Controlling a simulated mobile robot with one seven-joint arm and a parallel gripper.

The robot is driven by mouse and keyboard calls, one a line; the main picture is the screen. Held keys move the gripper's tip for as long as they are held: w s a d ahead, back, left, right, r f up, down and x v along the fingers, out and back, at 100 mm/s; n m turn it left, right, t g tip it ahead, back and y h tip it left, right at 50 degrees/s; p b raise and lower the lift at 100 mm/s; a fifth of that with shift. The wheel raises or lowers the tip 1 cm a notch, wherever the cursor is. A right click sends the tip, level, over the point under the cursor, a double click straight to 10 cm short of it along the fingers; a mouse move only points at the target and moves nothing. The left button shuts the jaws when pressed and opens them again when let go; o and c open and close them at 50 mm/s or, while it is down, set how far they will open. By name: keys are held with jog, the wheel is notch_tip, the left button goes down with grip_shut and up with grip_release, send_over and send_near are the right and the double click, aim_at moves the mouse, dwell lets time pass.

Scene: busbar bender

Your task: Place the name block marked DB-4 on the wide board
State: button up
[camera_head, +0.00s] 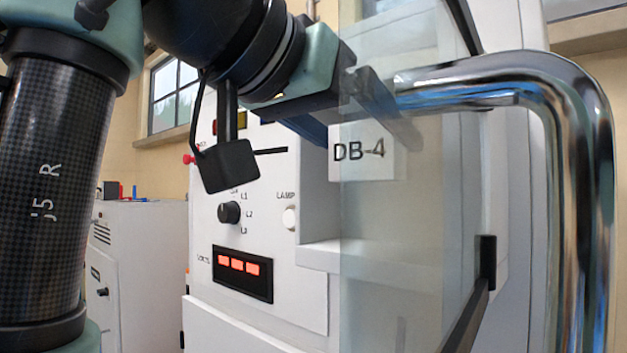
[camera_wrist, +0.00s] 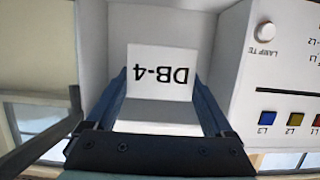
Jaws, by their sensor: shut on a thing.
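The white name block marked DB-4 (camera_head: 362,165) is between the fingers of my gripper (camera_head: 362,122), with its lettering facing the head camera. In the wrist view, the block (camera_wrist: 160,88) appears upside down between the two dark blue fingers of my gripper (camera_wrist: 159,76), which are shut on it. The block is in front of a white recess (camera_wrist: 163,20) in the cabinet. I cannot tell whether it touches anything there. I cannot tell for sure which surface is the wide board.
A white ledge (camera_head: 322,256) lies below the block. A clear panel (camera_head: 393,285) stands across the head view, with most of the block seen through it. A chrome rail (camera_head: 590,200) bends down at the right. The control panel (camera_head: 310,290) is left of the recess.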

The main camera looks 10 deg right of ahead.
jog(key=p+x, duration=0.1)
jog(key=x, duration=0.2)
jog(key=p+x, duration=0.2)
jog(key=x, duration=0.1)
jog(key=shift+f, duration=0.25)
jog(key=shift+a+f+p, duration=0.2)
jog(key=shift+f+p, duration=0.25)
jog(key=shift+f, duration=0.6)
jog(key=shift+d+f+p, duration=0.1)
jog(key=shift+f+p, duration=0.4)
jog(key=shift+f, duration=0.45)
jog(key=shift+d+f+p, duration=0.1)
jog(key=shift+p, duration=0.35)
jog(key=shift+w+f, duration=0.1)
jog(key=shift+f, duration=0.2)
jog(key=shift+f, duration=0.1)
